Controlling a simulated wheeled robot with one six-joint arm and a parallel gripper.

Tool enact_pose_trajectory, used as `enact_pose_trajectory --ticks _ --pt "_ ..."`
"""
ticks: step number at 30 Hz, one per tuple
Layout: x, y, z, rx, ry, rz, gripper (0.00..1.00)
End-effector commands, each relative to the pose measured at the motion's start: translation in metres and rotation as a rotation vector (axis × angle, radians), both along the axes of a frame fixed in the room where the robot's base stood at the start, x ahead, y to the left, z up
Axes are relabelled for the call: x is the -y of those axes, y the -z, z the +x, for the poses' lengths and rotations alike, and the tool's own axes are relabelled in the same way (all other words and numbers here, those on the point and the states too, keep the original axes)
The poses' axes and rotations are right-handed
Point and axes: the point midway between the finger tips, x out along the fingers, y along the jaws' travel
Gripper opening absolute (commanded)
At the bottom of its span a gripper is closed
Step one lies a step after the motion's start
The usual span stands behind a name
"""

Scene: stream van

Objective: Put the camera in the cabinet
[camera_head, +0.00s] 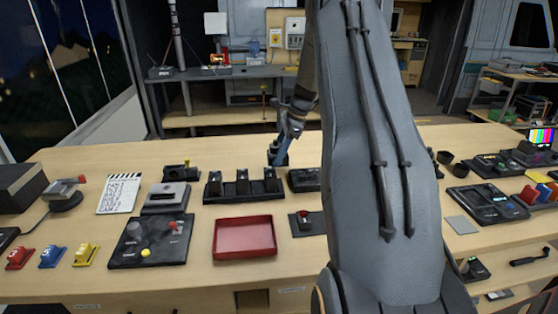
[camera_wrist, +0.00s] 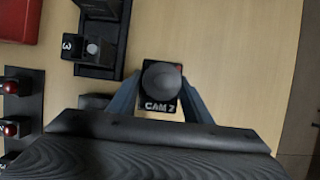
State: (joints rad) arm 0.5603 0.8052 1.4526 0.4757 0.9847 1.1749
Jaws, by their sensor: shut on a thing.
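My gripper (camera_wrist: 160,98) has its two blue-grey fingers closed on the sides of a small black camera (camera_wrist: 157,103) marked "CAM 2", with a round grey top. In the head view my gripper (camera_head: 281,150) reaches down near the back edge of the table, past the row of black units. The held camera is small and dark there, and I cannot tell whether it touches the tabletop. A dark opening (camera_head: 252,300) shows in the table's front at the bottom of the head view; I cannot tell whether it is the cabinet.
A black rack (camera_head: 242,190) holds three black units. A red tray (camera_head: 245,237) and a control panel (camera_head: 152,242) lie in front. A clapperboard (camera_head: 118,194) lies left. The right side carries a mixer panel (camera_head: 492,206). My arm hides the middle of the table.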

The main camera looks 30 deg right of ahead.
Motion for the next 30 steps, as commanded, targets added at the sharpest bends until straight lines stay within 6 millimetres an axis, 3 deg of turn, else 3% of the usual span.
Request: enact_pose_trajectory --ticks 6,18,19,21,30 --pt "0.000 0.026 0.000 0.000 0.000 0.001 0.06" --pt "0.000 0.033 0.000 0.000 0.000 0.000 0.06" --pt "0.000 0.033 0.000 -0.001 0.001 0.001 0.50" --pt "0.000 0.033 0.000 -0.001 0.001 0.001 0.62" --pt "0.000 0.032 0.000 -0.001 0.000 0.000 0.64"
